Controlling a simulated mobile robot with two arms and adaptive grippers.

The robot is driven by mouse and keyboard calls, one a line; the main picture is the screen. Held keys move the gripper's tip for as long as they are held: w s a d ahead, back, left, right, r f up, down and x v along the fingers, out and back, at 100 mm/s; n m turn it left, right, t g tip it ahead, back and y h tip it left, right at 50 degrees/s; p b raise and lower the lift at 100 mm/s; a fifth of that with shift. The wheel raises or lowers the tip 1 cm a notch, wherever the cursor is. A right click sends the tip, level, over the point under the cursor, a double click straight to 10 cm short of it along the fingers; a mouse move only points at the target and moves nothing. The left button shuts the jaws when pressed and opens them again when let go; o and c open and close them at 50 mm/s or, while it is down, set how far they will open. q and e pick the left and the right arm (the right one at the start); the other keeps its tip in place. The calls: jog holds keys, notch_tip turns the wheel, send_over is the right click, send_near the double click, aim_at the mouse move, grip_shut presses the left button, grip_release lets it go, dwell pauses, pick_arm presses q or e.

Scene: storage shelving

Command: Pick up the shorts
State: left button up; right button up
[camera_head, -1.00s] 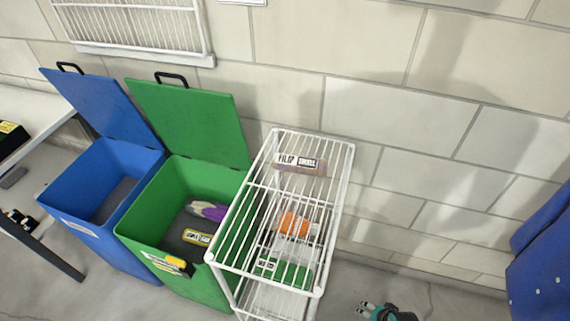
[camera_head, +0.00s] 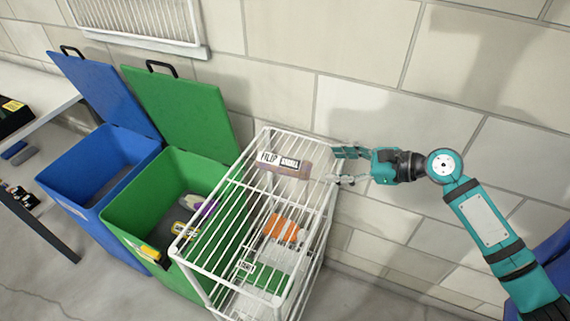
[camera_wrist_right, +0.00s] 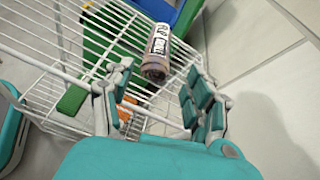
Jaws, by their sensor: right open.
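The shorts (camera_head: 284,164) are a rolled brownish-pink bundle with a white and black label, lying on the top wire shelf of a white rack (camera_head: 222,262). In the right wrist view the bundle (camera_wrist_right: 158,55) lies just ahead of the fingers, its near end between them in the picture. My right gripper (camera_head: 338,167) is open and empty at the rack's right edge, to the right of the bundle and apart from it. Its two fingers (camera_wrist_right: 157,80) are spread wide in the wrist view. My left gripper is not in view.
Orange (camera_head: 283,229) and green (camera_head: 266,277) items lie lower in the rack. An open green bin (camera_head: 140,215) with several items and an open blue bin (camera_head: 84,180) stand to the left. A stone wall (camera_head: 330,40) is close behind. A table (camera_head: 45,120) is far left.

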aim_at(293, 165)
jog(key=x, duration=0.7)
jog(key=shift+w+a+f, duration=0.1)
jog(key=shift+w+a, duration=0.05)
jog(key=shift+a, duration=0.05)
jog(key=x, duration=0.3)
jog(key=f+x, duration=0.1)
jog(key=x, duration=0.1)
jog(key=shift+w+f, duration=0.15)
jog(key=shift+w, duration=0.05)
jog(key=shift+d, duration=0.1)
jog(key=c, duration=0.9)
